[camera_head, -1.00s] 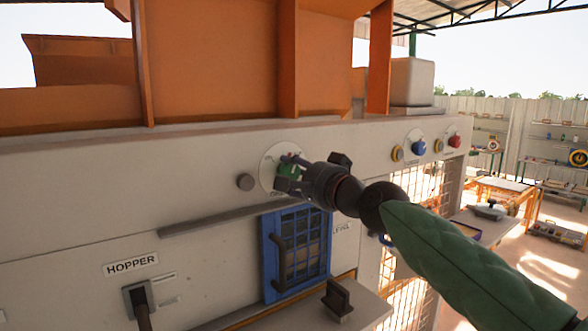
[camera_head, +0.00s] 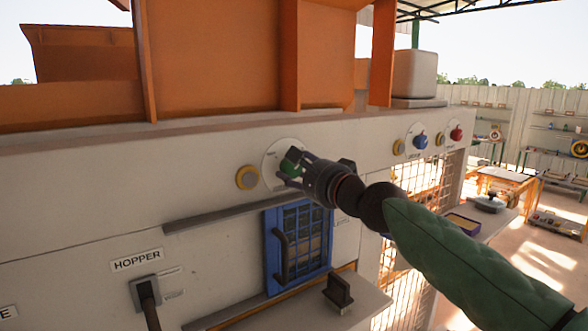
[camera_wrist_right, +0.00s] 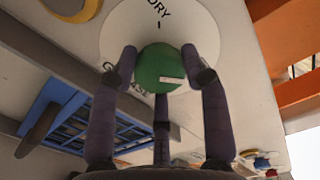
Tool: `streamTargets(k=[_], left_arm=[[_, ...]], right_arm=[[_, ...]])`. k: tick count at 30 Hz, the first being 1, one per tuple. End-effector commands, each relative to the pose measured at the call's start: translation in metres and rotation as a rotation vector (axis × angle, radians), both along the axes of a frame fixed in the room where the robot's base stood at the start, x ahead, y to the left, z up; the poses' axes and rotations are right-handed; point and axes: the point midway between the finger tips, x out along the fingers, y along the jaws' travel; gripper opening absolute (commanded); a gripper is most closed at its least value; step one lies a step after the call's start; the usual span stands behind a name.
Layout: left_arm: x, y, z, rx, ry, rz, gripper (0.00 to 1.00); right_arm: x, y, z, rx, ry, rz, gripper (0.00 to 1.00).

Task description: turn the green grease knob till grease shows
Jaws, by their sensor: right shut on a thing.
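The green knob (camera_head: 289,168) sits on a round white plate (camera_head: 270,178) on the machine's front panel. My right gripper (camera_head: 292,170) is shut on the knob; its fingers stand around the knob in the right wrist view (camera_wrist_right: 160,72). There the knob (camera_wrist_right: 158,62) shows a white mark on its lower right side. The plate (camera_wrist_right: 130,22) reads "DRY" at the top and a partly hidden word, seemingly "GREASE", at lower left. A round indicator (camera_head: 247,178) left of the plate is yellow. My left gripper is not in view.
Below the knob are a ledge (camera_head: 215,216) and a blue grid door (camera_head: 272,255) with a handle. A "HOPPER" label (camera_head: 137,260) and lever sit lower left. Blue (camera_head: 420,141) and red (camera_head: 456,133) knobs are farther right.

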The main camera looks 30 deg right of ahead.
Motion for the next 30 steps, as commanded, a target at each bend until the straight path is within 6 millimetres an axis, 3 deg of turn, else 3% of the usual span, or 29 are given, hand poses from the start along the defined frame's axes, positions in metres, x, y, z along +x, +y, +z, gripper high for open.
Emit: streamTargets(k=[9,10,12,23,30], left_arm=[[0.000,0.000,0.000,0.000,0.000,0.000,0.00],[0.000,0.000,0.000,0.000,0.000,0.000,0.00],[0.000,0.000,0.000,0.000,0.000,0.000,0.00],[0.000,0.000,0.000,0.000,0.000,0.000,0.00],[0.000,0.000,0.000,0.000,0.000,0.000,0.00]], right_arm=[[-0.002,-0.004,0.005,0.002,-0.012,-0.011,0.14],[-0.002,-0.004,0.005,0.002,-0.012,-0.011,0.52],[-0.002,-0.004,0.005,0.002,-0.011,-0.011,0.70],[-0.002,-0.001,0.001,0.000,-0.004,-0.004,0.70],[-0.027,-0.004,0.002,0.000,-0.005,-0.005,0.70]])
